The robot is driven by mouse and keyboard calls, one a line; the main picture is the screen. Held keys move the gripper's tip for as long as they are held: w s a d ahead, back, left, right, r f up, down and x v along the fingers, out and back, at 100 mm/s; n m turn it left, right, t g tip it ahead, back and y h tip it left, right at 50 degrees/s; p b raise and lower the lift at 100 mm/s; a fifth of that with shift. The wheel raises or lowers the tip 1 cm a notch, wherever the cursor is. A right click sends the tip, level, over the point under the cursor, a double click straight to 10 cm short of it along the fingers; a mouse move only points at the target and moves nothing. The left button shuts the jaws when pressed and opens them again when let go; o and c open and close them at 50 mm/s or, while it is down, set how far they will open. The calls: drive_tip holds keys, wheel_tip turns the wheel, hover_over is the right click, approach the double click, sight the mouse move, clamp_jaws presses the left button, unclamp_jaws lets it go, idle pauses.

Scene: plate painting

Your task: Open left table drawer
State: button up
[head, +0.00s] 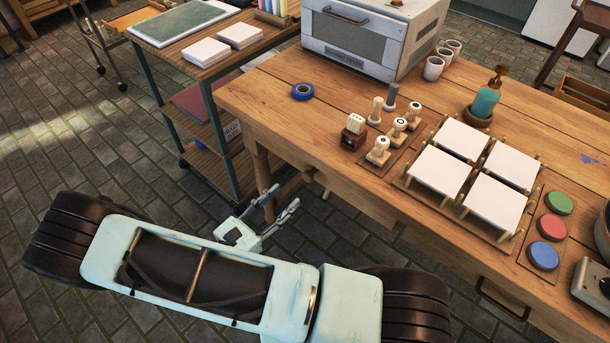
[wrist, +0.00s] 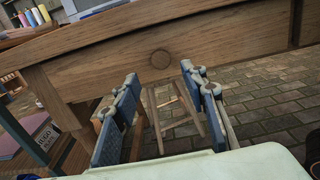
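The wooden work table (head: 262,104) fills the right of the head view. A drawer handle (head: 503,298) shows on its front, toward the lower right. My gripper (head: 281,199) is beside the table's near left corner, below the tabletop. In the wrist view my gripper (wrist: 160,76) is open and empty, its two blue-grey fingers apart.
A shelf cart (head: 190,100) stands left of the table with little room between. On the table are an oven (head: 365,38), blue tape (head: 303,91), stamps (head: 379,150), white tiles (head: 440,170) and paint pots (head: 545,256). The tiled floor (head: 90,140) at left is clear.

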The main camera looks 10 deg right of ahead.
sight(306, 178)
drive_tip(key=x, duration=1)
drive_tip(key=shift+w+d+b, duration=0.1)
drive_tip(key=shift+d+b, duration=0.1)
drive_tip(key=shift+b, duration=0.2)
drive_tip(key=shift+r, duration=0.1)
clamp_jaws()
